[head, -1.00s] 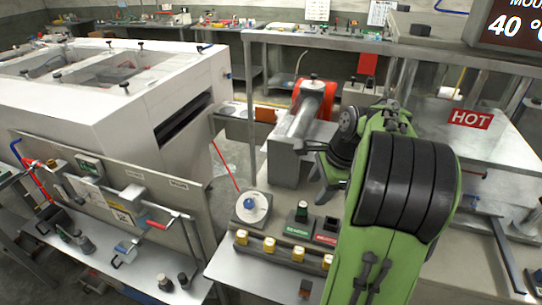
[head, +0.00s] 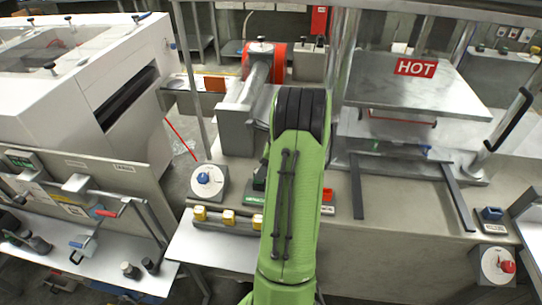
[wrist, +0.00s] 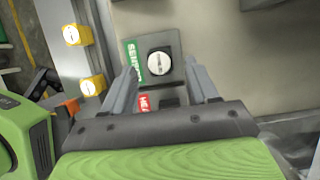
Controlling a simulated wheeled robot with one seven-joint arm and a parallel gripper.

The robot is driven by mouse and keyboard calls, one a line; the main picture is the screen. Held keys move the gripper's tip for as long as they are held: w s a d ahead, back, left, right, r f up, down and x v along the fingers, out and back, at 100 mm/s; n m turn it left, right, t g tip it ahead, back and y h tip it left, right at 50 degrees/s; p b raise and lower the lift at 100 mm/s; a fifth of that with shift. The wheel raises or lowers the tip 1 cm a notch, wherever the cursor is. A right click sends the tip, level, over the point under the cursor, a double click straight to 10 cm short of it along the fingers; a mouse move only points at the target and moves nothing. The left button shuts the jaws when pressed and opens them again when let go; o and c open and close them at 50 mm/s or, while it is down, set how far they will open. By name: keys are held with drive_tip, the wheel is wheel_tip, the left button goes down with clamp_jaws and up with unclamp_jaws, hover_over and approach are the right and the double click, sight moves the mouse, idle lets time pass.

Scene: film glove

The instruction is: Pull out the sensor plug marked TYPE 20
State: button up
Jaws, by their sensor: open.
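My gripper (wrist: 160,68) is open in the wrist view. Its two grey fingers stand on either side of a round, pale plug face with a dark slot (wrist: 159,63). This plug sits in a dark square socket block (wrist: 151,46) on the grey bench. A green SENSOR label (wrist: 132,58) lies to its left and a red label (wrist: 147,103) below it. I cannot tell whether the fingers touch the plug. No TYPE 20 marking is readable. In the head view my arm hides the gripper and most of the sockets; a green label edge (head: 254,198) shows.
Yellow plugs with white faces (wrist: 77,35) stand in a row left of the gripper; they also show in the head view (head: 228,217). A blue-knobbed dial (head: 207,183) is behind them. The HOT press (head: 420,88) stands right of my arm.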

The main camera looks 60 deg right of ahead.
drive_tip(key=x, duration=0.4)
drive_tip(key=shift+f+b, duration=0.15)
drive_tip(key=shift+b, duration=0.15)
drive_tip(key=c, duration=1.1)
